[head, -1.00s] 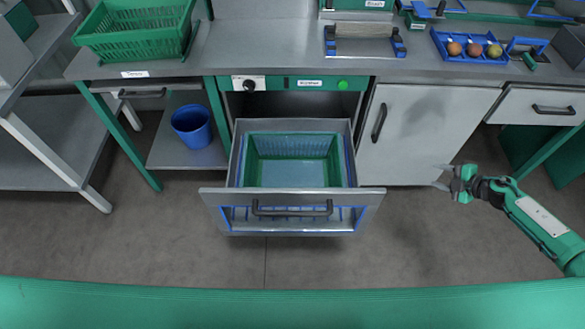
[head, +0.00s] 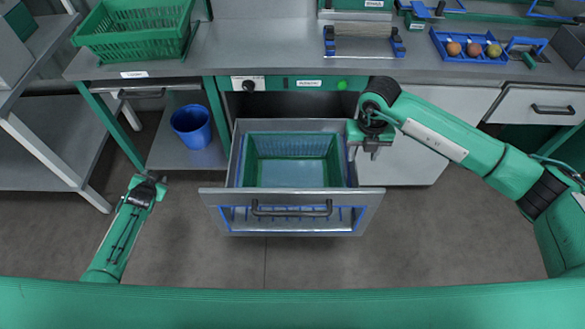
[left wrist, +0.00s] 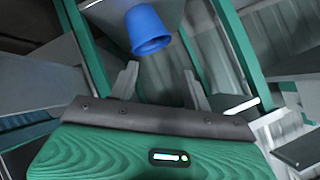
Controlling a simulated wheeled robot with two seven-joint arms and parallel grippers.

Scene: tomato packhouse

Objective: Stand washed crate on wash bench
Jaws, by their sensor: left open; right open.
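A green crate (head: 292,148) sits upright inside the pulled-out drawer (head: 292,232) of the washer under the bench. Its inside looks empty. My right gripper (head: 364,154) is open and points down at the crate's right rim and the drawer's right wall; I cannot tell whether it touches them. My left gripper (head: 150,180) is low on the left, well apart from the crate. It is open and empty in the left wrist view (left wrist: 160,82). The grey bench top (head: 265,50) runs above the drawer.
Another green crate (head: 135,28) stands on the bench at the left. A blue bucket (head: 192,125) is on the lower shelf. A brush block (head: 364,42) and a blue tray of fruit (head: 468,46) stand on the bench to the right. The bench middle is clear.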

